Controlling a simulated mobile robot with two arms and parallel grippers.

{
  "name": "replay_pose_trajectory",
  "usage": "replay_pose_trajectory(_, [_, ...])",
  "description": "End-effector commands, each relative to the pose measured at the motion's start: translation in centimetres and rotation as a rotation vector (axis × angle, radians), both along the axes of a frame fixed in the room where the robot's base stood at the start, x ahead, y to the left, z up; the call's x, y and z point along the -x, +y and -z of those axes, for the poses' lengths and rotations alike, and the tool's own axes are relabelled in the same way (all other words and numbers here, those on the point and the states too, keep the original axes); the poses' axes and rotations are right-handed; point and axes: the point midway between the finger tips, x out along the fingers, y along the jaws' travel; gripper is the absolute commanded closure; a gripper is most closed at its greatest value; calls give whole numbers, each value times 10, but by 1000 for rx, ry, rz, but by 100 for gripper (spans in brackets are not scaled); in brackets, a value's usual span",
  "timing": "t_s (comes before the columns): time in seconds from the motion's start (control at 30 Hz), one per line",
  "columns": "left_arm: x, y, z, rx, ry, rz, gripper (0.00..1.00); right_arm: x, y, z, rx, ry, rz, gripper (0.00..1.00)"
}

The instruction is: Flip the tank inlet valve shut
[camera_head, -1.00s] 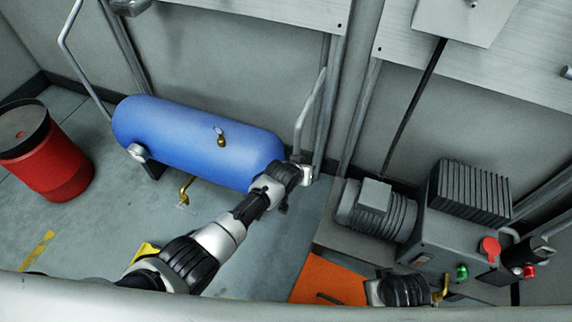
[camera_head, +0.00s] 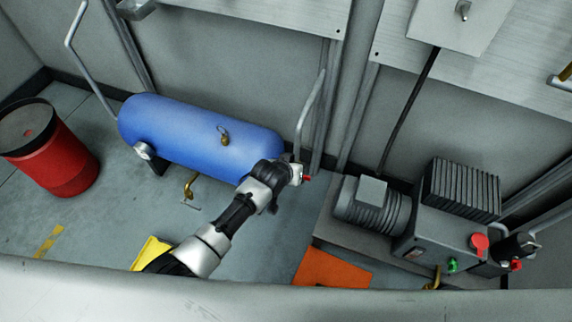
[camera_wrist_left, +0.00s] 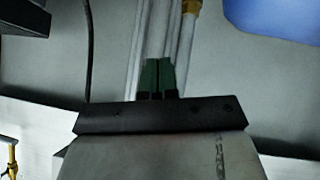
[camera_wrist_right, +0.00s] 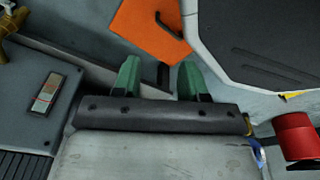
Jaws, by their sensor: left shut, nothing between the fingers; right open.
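The blue tank (camera_head: 195,132) lies along the back wall in the head view; its edge shows top right in the left wrist view (camera_wrist_left: 280,18). A small red piece (camera_head: 308,178) shows at the tank's right end, right beside my left gripper (camera_head: 298,174); it may be the inlet valve handle, but the gripper hides most of this spot. In the left wrist view the left fingers (camera_wrist_left: 158,78) are shut and empty before pale vertical pipes (camera_wrist_left: 146,35), with a brass fitting (camera_wrist_left: 192,6) beyond. My right gripper (camera_wrist_right: 155,80) is open and empty in the right wrist view.
A motor-pump unit (camera_head: 440,235) with red and green buttons stands at the right. An orange sheet (camera_head: 332,268) lies on the floor, also in the right wrist view (camera_wrist_right: 148,28). A red drum (camera_head: 52,150) stands at the left, with clear floor between it and the tank.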

Motion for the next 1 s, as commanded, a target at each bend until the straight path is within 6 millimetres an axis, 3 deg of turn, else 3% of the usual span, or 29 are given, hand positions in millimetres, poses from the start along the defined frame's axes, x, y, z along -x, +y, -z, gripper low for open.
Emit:
replay_pose_trajectory(0.33, [19,11,-22,-2,0,0,100,33,-6,19,3,23,-6,57])
replay_pose_trajectory(1.0, [21,12,-23,-2,0,0,100,37,1,16,17,26,-5,57])
